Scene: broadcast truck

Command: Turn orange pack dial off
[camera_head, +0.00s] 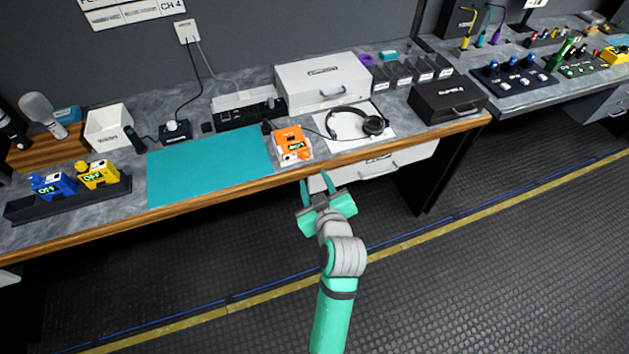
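The orange pack (290,143) lies on the grey desk, at the right edge of the teal mat and near the desk's front wooden edge. My gripper (317,187) is in front of the desk, a little below and right of the orange pack in the picture. Its two teal fingers are apart, with nothing between them. It is not touching the pack.
The teal mat (210,167) is bare. Headphones (372,124) lie on a white sheet right of the pack. A white case (323,82) stands behind. Blue (54,185) and yellow (98,175) packs sit in a black rack at left. A drawer front (372,167) is under the desk.

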